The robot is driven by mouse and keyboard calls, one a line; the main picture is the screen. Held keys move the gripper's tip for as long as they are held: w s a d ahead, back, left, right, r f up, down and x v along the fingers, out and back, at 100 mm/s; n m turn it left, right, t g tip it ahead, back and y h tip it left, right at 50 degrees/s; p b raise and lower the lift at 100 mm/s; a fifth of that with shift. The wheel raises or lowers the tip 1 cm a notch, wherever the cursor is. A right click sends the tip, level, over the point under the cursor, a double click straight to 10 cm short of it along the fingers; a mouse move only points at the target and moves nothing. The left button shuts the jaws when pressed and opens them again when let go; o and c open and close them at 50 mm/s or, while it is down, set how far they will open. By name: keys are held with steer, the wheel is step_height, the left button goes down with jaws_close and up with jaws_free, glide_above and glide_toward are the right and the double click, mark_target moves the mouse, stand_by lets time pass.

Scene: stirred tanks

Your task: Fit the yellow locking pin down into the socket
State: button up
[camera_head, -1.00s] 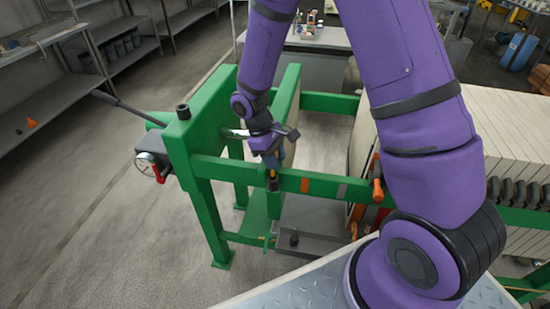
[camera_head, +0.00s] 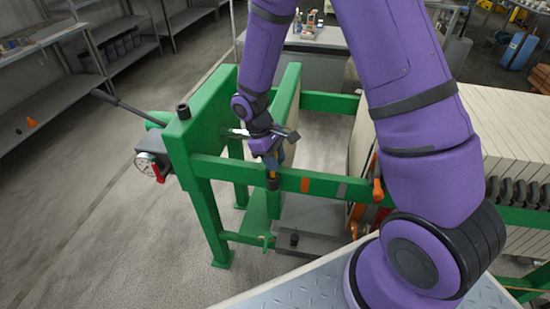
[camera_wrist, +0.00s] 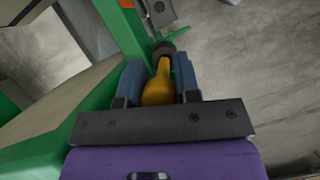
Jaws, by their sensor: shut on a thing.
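My gripper (camera_head: 272,164) is over the front rail of the green frame (camera_head: 225,172). In the wrist view my gripper (camera_wrist: 158,85) is shut on the yellow locking pin (camera_wrist: 158,88), with a blue finger on each side. The pin's far end meets a dark round collar (camera_wrist: 165,48), which looks like the socket, beside the green rail. In the head view the dark socket (camera_head: 273,184) shows on the front rail just under my fingers. I cannot tell how deep the pin sits. The pin is mostly hidden by the gripper in the head view.
A gauge with a red handle (camera_head: 150,167) is on the frame's left end. An orange handle (camera_head: 378,190) stands on the rail to the right, near the pale plates (camera_head: 510,120). Floor at left is clear.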

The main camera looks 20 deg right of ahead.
mark_target(275, 177)
steer(key=shift+f, duration=1.8)
steer(key=o, duration=1)
steer(key=v, duration=1)
steer(key=shift+w+a+r, duration=0.1)
steer(key=shift+r, duration=0.25)
